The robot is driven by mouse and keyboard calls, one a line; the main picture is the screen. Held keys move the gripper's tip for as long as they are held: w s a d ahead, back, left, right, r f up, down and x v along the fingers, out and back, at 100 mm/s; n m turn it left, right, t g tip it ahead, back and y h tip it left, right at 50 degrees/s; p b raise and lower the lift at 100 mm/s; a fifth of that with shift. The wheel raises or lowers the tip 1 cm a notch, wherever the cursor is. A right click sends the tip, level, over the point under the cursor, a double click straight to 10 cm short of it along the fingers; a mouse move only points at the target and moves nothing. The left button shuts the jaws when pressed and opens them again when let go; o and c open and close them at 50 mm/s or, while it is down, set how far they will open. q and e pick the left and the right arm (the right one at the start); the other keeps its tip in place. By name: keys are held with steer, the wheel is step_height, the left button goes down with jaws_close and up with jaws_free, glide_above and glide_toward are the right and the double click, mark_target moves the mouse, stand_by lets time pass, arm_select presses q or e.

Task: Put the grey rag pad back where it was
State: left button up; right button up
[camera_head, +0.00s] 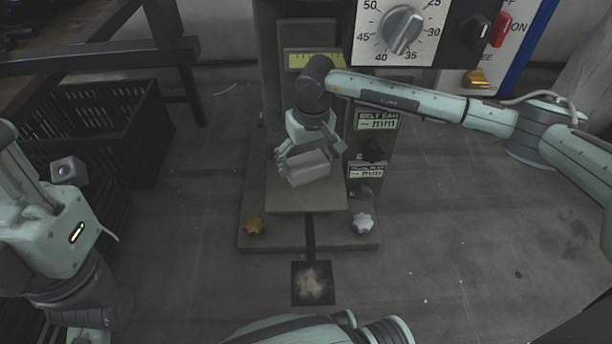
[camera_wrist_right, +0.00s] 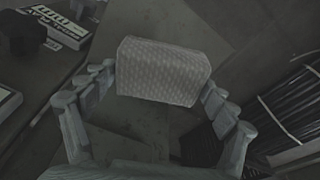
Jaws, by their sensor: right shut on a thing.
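The grey rag pad (camera_head: 308,169) is a pale block held in my right gripper (camera_head: 311,158), above the base plate of the press (camera_head: 300,200). In the right wrist view the pad (camera_wrist_right: 163,71) shows a quilted surface, with the fingers of the right gripper (camera_wrist_right: 160,90) on its two sides. The pad looks tilted and apart from the plate, though the exact gap is hard to tell. My left arm is at the left edge of the head view; its fingertips are not visible. The pad's original spot is not evident.
A black crate (camera_head: 105,125) stands at the left. A dark square pedal (camera_head: 312,283) lies in front. A panel with a dial (camera_head: 402,30) is at the back. The floor at right is clear.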

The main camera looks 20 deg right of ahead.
mark_target(306, 175)
step_height(306, 175, down, 5)
steer(key=shift+f+b, duration=0.1)
steer(key=shift+b, duration=0.55)
steer(key=shift+w+f, duration=0.1)
steer(key=shift+w, duration=0.15)
steer(key=o, duration=0.9)
steer(key=shift+s+d+r+p, duration=0.1)
steer(key=shift+s+r+p, duration=0.15)
steer(key=shift+r, duration=1.05)
steer(key=shift+s+a+r+p, duration=0.15)
steer(key=shift+r+p, duration=0.15)
steer(key=shift+r, duration=0.95)
steer(key=shift+s+d+r+p, duration=0.2)
steer(key=shift+r+p, duration=0.1)
steer(key=shift+r, duration=1)
